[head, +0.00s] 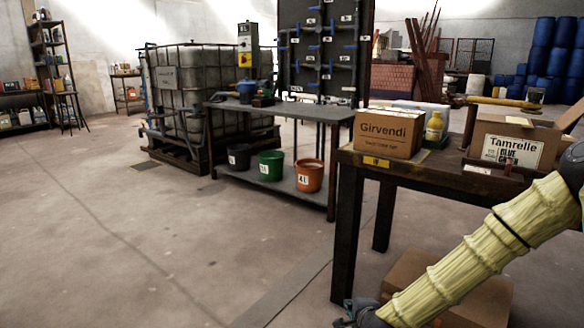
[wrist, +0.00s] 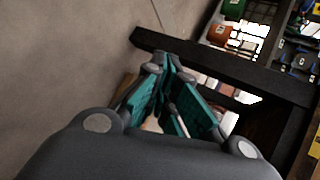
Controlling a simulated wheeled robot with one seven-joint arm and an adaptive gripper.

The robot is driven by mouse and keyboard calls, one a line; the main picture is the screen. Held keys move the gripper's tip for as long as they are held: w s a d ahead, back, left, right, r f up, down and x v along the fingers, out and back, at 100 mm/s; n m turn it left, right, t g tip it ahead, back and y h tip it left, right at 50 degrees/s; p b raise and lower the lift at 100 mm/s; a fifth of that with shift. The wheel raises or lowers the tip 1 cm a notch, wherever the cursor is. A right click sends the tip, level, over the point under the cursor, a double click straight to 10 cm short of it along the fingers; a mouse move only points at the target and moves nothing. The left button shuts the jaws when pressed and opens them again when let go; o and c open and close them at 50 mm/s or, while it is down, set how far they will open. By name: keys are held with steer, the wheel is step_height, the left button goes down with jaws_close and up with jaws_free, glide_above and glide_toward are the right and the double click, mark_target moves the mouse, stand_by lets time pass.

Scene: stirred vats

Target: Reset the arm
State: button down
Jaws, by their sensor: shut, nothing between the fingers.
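My gripper (head: 352,315) is low at the bottom edge of the head view, beside the near leg of the right-hand table. My arm, in a yellowish ribbed sleeve, reaches down to it from the right. In the wrist view my gripper (wrist: 163,68) shows teal finger pads and dark fingertips that come together, with nothing between them. A dark table leg or beam lies just beyond the fingertips in that view; I cannot tell whether they touch it.
The dark table (head: 400,170) carries a Girvendi box (head: 388,132), a yellow bottle (head: 434,127) and an open Tamrelle box (head: 515,150). A cardboard box (head: 470,295) lies under it. A bench (head: 222,108) holds several buckets on its lower shelf. The floor at left is clear.

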steer(key=s+a+f+n+g+p, duration=0.1)
steer(key=s+a+f+n+g, duration=0.15)
steer(key=s+f+n, duration=0.6)
steer(key=s+d+f+n+g+p, duration=0.1)
steer(key=s+d+f+n+g, duration=0.2)
steer(key=s, duration=0.9)
steer(key=s+d+f+n+g+p, duration=0.2)
steer(key=s+f+n+g, duration=0.15)
steer(key=s, duration=0.75)
steer(key=s+d+f+n+g+p, duration=0.1)
steer(key=s+d+f+n+g, duration=0.3)
steer(key=s, duration=0.8)
step_height(320, 180, up, 37)
steer(key=a+t+p, duration=0.1)
steer(key=p, duration=3.6)
steer(key=shift+s+a+r+m+t+h+p, duration=0.2)
steer(key=shift+a+m+t+h+p, duration=0.1)
steer(key=shift+m+h+p, duration=0.1)
